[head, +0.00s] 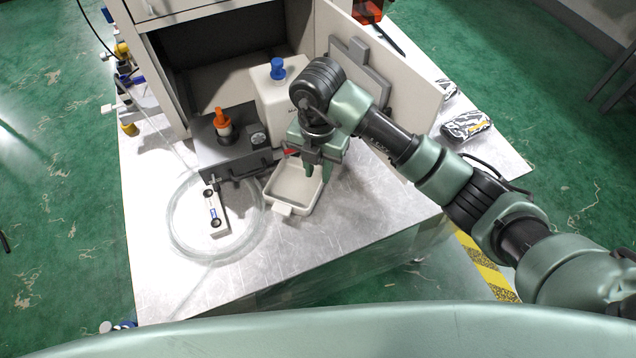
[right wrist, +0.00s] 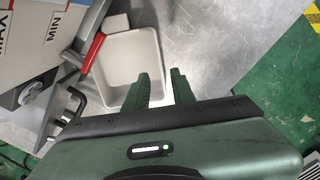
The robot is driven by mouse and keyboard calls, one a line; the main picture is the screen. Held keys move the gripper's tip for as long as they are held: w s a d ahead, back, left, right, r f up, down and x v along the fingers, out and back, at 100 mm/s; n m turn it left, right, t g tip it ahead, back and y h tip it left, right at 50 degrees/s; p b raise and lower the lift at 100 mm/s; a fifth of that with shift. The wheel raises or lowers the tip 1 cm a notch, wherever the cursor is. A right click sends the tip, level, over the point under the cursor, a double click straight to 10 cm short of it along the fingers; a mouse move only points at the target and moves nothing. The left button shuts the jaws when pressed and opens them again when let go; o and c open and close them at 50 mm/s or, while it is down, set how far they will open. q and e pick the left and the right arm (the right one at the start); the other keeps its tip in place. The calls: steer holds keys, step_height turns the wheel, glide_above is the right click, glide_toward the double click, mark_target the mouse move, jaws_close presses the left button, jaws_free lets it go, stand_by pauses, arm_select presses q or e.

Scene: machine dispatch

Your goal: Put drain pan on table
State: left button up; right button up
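The drain pan is a shallow white tray with a rim and a front spout; its rim (head: 279,209) shows in the head view, on the metal table in front of the cabinet. In the right wrist view its inside floor (right wrist: 128,62) is visible and looks empty. My right gripper (head: 318,170) is over the pan's right side, pointing down. In the right wrist view its two fingers (right wrist: 161,76) are apart, with the pan's right wall lined up between them; I cannot tell whether they touch it. My left gripper is out of view.
The metal table (head: 375,220) has clear room right of the pan. A coiled clear hose (head: 180,232) surrounds a small white device (head: 215,212) on the left. A white jug with a blue cap (head: 277,68) stands in the cabinet; its open door (head: 400,75) is behind my arm.

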steer(key=shift+r+b, duration=0.3)
steer(key=shift+r, duration=2)
